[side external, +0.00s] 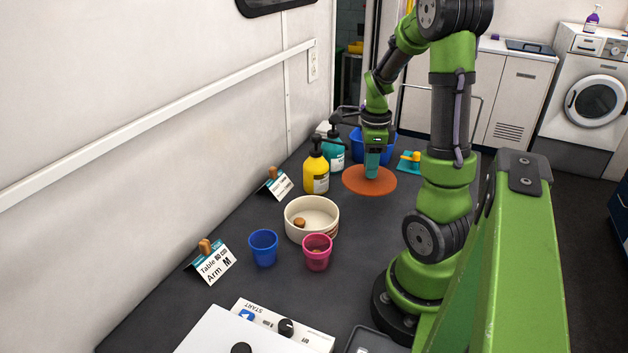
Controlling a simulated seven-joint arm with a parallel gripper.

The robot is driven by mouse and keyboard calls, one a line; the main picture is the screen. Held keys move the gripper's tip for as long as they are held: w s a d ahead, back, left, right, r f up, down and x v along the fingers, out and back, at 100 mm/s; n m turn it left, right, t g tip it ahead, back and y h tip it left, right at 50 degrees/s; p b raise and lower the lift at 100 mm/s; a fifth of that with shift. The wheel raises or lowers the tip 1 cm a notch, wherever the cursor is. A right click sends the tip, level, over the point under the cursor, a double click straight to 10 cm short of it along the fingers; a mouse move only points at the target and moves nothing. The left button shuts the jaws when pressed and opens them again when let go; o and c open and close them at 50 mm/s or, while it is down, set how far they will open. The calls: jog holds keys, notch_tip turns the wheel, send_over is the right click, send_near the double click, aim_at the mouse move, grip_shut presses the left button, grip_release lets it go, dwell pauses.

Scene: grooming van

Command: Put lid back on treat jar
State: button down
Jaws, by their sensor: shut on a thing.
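My gripper (373,152) points down over the middle of a flat orange-brown disc (351,183) at the back of the dark table. It is shut on a slim teal object (372,165), whose lower end is over or touching the disc. The fingers and contact are too small to make out. I cannot tell for sure which thing is the lid or the treat jar. A cream round bowl (296,217), open at the top, stands nearer the camera with a brown piece (299,222) in it.
A blue cup (263,248) and a pink cup (317,252) stand before the bowl. A yellow pump bottle (316,174), a teal pump bottle (334,155) and a blue bin (383,143) stand behind. A teal tray (404,168) holds something yellow. Cards (213,264) line the wall.

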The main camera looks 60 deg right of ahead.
aim_at(345, 182)
jog(key=w+a, duration=0.1)
jog(key=w+a+r+n, duration=0.1)
jog(key=w+a, duration=0.1)
jog(key=w+a+r+n, duration=0.1)
jog(key=w, duration=0.1)
jog(key=shift+a, duration=0.2)
jog(key=w+a+r+n, duration=0.1)
jog(key=w+a+n, duration=0.35)
jog(key=a, duration=0.45)
notch_tip(345, 182, down, 6)
jog(key=shift+w+d, duration=0.15)
jog(key=shift+d, duration=0.05)
jog(key=shift+f+m, duration=0.25)
jog(key=shift+f, duration=0.05)
dwell(1.3)
jog(key=shift+c, duration=1.4)
grip_release()
jog(key=shift+r, duration=0.1)
